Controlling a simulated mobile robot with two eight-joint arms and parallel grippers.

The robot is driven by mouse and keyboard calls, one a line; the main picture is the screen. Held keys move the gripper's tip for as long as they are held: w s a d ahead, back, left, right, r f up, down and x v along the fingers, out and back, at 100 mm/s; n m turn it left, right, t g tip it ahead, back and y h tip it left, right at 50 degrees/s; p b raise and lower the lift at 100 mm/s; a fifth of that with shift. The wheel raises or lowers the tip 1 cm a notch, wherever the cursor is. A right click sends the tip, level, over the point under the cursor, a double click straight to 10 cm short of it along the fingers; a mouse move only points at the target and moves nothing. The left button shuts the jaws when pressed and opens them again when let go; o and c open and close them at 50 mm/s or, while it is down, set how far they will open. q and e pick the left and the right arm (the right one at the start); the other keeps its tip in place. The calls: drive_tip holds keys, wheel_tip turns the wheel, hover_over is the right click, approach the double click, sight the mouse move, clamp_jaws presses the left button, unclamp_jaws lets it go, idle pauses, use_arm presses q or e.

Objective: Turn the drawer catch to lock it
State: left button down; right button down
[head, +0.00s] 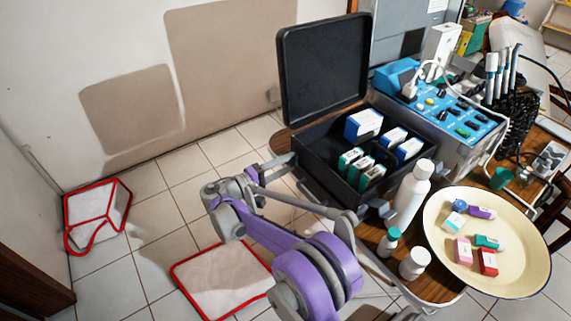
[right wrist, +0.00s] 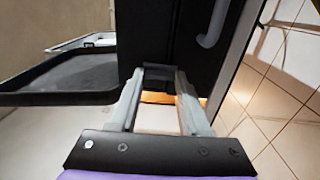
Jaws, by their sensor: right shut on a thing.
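The black case (head: 318,142) stands on the wooden table with its lid (head: 322,70) raised. My right gripper (head: 286,160) is at the left side of the case, where its fingertips are small and partly hidden. In the right wrist view, the right gripper (right wrist: 158,73) reaches to the dark case wall (right wrist: 184,35). Its fingers are shut on a small dark part at the wall, which seems to be the drawer catch (right wrist: 157,69). How far the catch is turned cannot be told. My left gripper is not in view.
Small boxes (head: 364,124) stand inside the case. White bottles (head: 410,195) and a cream tray (head: 530,275) with small packs are to its right. A blue control unit (head: 440,110) stands behind. Red-edged white items (head: 222,283) lie on the tiled floor at left.

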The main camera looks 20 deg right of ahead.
drive_tip(key=shift+f, duration=0.1)
drive_tip(key=shift+c, duration=1.8)
unclamp_jaws()
drive_tip(key=shift+a, duration=0.1)
drive_tip(key=p+v, duration=0.1)
drive_tip(key=v, duration=0.9)
drive_tip(key=shift+s+a, duration=0.2)
drive_tip(key=shift+a, duration=0.1)
